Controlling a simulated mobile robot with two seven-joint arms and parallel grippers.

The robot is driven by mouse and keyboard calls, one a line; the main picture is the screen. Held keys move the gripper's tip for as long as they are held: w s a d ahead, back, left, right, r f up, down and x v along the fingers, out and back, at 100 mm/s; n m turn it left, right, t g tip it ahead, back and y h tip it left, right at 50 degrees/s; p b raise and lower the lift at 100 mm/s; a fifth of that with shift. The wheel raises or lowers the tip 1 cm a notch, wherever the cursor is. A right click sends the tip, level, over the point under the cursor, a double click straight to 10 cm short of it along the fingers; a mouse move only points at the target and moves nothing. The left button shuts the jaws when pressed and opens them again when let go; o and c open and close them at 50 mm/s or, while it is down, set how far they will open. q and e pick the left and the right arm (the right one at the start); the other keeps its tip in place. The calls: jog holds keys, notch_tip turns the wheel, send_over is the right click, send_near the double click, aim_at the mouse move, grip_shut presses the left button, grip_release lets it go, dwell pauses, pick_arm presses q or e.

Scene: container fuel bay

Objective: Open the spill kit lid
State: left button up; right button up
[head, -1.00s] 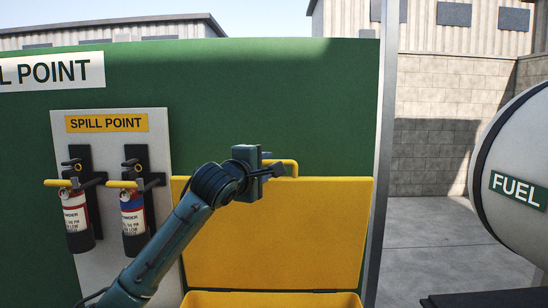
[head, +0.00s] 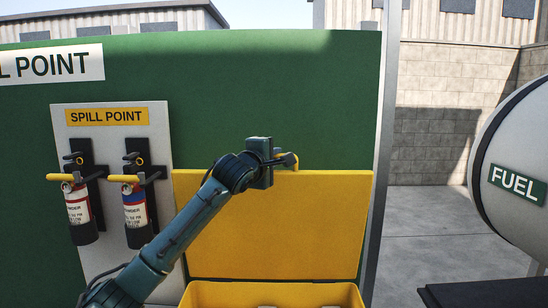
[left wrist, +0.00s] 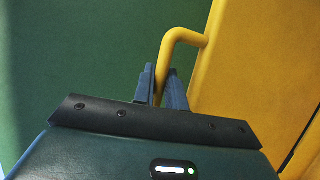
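The spill kit is a yellow box (head: 205,292) at the bottom centre of the head view, open at the top. Its yellow lid (head: 285,225) stands raised, close to upright, in front of the green wall. A yellow bar handle (left wrist: 184,36) sticks out from the lid's edge; in the head view my gripper largely hides it. My left gripper (head: 284,160) is at this handle above the lid's top edge. In the left wrist view its two fingers (left wrist: 160,88) are close on either side of the bar, which runs between them. My right gripper is not in view.
Two fire extinguishers (head: 82,208) (head: 137,208) hang on a pale panel (head: 105,255) left of the lid. A fuel tank (head: 500,205) stands at the right. Paved ground (head: 420,240) between lid and tank is clear.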

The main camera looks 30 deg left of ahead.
pick_arm(q)
grip_shut()
jog(key=shift+f, duration=0.1)
